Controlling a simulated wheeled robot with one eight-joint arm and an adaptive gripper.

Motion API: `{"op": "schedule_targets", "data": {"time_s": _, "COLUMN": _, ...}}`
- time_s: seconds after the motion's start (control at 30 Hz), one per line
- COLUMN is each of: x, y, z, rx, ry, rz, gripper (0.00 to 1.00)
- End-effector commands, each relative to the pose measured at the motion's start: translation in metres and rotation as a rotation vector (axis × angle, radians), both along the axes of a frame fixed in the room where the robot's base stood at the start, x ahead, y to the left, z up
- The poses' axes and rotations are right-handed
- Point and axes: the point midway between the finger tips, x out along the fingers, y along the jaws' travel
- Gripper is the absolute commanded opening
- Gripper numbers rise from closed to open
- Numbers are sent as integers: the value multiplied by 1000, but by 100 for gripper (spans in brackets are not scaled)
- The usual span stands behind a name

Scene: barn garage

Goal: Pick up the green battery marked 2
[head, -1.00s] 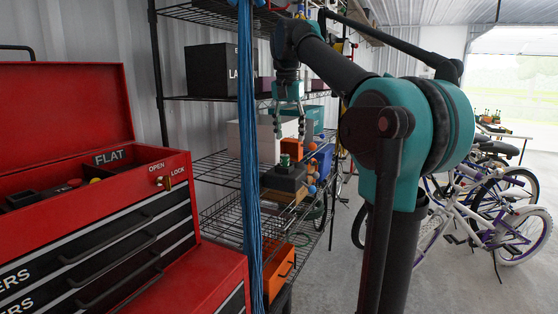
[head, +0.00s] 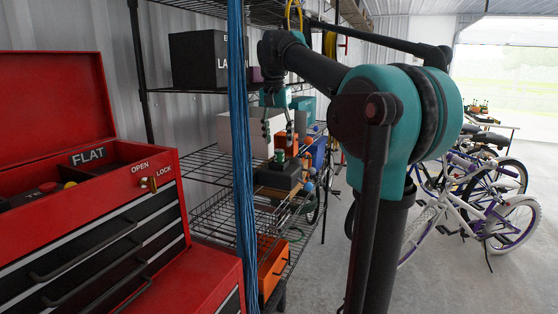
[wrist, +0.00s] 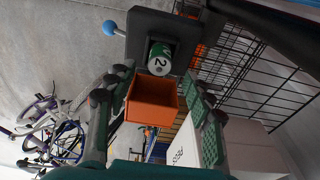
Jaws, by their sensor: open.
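The green battery (wrist: 160,57) stands in a black holder (wrist: 190,30), and its pale end with a "2" faces the wrist camera. In the head view the battery (head: 279,155) shows as a small green top on the black holder (head: 279,175) on the wire shelf. My gripper (head: 278,140) is open just above the battery, its fingers pointing down. In the wrist view the fingers of my gripper (wrist: 157,76) lie left and right of the battery, with nothing between them held. I cannot tell whether the fingertips reach its sides.
An orange bin (wrist: 152,103) lies close by in the wrist view. Blue and orange knobs stick out at the holder's side. Shelf boxes, a blue cable bundle (head: 242,150) and a red tool chest (head: 90,200) stand around. Bicycles (head: 470,200) stand to the right; floor between is clear.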

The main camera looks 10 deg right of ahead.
Motion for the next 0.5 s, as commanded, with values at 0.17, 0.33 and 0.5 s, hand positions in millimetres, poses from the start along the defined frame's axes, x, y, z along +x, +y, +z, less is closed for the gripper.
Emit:
{"op": "schedule_targets", "data": {"time_s": 0.17, "x": 3, "y": -2, "z": -26, "rx": 0, "ry": 0, "rz": 0, "gripper": 52}}
{"op": "schedule_targets", "data": {"time_s": 0.33, "x": 6, "y": -4, "z": -46, "rx": 0, "ry": 0, "rz": 0, "gripper": 52}}
{"op": "schedule_targets", "data": {"time_s": 0.5, "x": 6, "y": -4, "z": -51, "rx": 0, "ry": 0, "rz": 0, "gripper": 52}}
